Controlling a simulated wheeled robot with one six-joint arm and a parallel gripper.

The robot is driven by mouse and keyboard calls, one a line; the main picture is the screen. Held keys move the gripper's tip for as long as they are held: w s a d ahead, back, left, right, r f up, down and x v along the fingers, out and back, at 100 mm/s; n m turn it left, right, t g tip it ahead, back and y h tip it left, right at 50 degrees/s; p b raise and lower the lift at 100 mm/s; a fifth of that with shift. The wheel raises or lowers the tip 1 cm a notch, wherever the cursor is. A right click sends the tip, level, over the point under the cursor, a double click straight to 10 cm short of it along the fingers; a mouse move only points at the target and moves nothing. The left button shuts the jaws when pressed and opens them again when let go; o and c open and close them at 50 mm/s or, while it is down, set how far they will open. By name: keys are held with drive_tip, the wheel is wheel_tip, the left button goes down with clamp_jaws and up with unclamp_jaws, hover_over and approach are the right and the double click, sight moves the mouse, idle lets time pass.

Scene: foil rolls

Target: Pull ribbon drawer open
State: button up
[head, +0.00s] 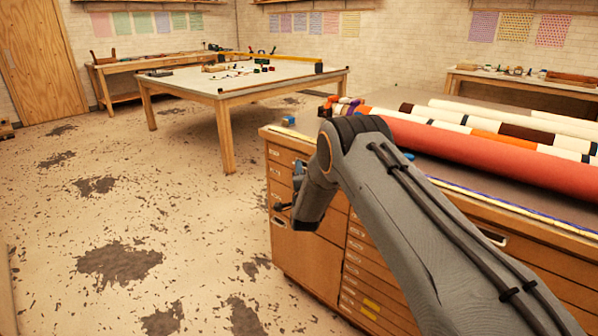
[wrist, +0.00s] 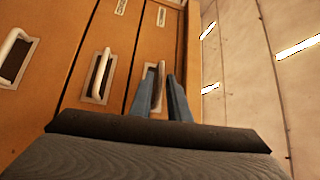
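The wooden drawer cabinet (head: 305,262) stands at the right in the head view, with several labelled drawers; the labels are too small to read. My gripper (head: 281,206) is at its front left, level with the upper drawers, partly hidden by my arm. In the wrist view the drawer fronts appear turned on their side. The two blue fingers of my gripper (wrist: 162,96) are apart, one on each side of a pale drawer handle (wrist: 158,86). I cannot tell whether they touch it. The drawer front (wrist: 138,92) behind it looks closed.
Other drawer handles (wrist: 101,75) sit beside this one. Fabric and foil rolls (head: 480,150) lie on the cabinet top. A work table (head: 230,88) with small items stands farther back. The floor (head: 130,215) left of the cabinet is clear.

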clamp_jaws()
drive_tip(key=shift+a, duration=0.1)
idle(1.2)
